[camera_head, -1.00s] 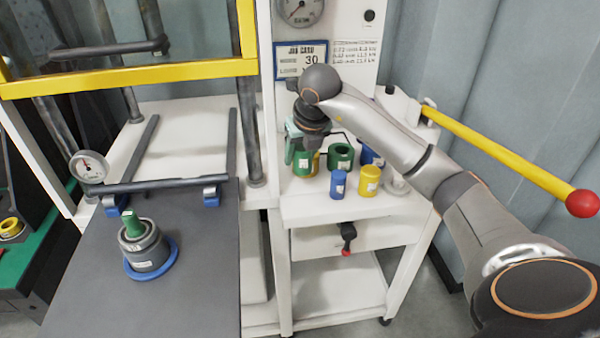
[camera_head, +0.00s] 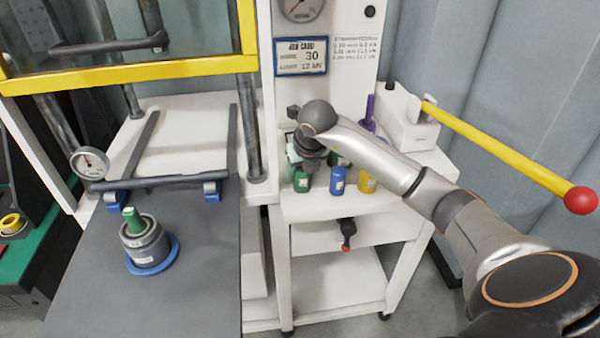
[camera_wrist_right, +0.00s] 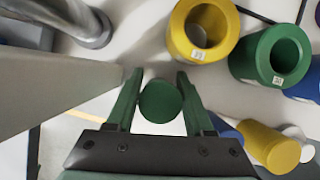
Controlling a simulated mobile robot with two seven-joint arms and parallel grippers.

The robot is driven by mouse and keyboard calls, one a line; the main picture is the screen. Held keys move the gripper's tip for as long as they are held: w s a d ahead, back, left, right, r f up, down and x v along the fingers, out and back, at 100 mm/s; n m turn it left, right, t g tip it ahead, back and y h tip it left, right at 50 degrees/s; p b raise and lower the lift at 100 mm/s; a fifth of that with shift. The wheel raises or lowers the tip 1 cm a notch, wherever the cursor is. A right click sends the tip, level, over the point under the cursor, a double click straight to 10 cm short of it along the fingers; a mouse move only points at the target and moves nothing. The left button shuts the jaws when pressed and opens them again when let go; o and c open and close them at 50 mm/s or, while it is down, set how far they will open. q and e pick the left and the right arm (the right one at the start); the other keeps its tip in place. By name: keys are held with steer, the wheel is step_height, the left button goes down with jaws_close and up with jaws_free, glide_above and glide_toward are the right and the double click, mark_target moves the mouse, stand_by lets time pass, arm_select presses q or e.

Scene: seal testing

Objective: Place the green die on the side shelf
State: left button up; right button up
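The green die (camera_head: 301,182), a solid green cylinder with a white label, is upright at the front left of the white side shelf (camera_head: 310,207), left of a blue cylinder (camera_head: 338,181). My right gripper (camera_head: 294,166) reaches down over it. In the right wrist view the green die (camera_wrist_right: 160,102) sits between the two green fingers of the right gripper (camera_wrist_right: 160,90), which appear to touch it on both sides. Its base is hidden there. My left gripper is in no view.
A yellow cylinder (camera_head: 367,181) stands right of the blue one. A yellow ring (camera_wrist_right: 203,30) and a green ring (camera_wrist_right: 271,54) are close beside the gripper. A grey cup with a green plug (camera_head: 144,243) stands on the dark plate at left. A yellow lever (camera_head: 495,146) slants at right.

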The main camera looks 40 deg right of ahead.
steer(key=o, duration=0.4)
steer(key=v, duration=1.2)
steer(key=shift+r, duration=0.1)
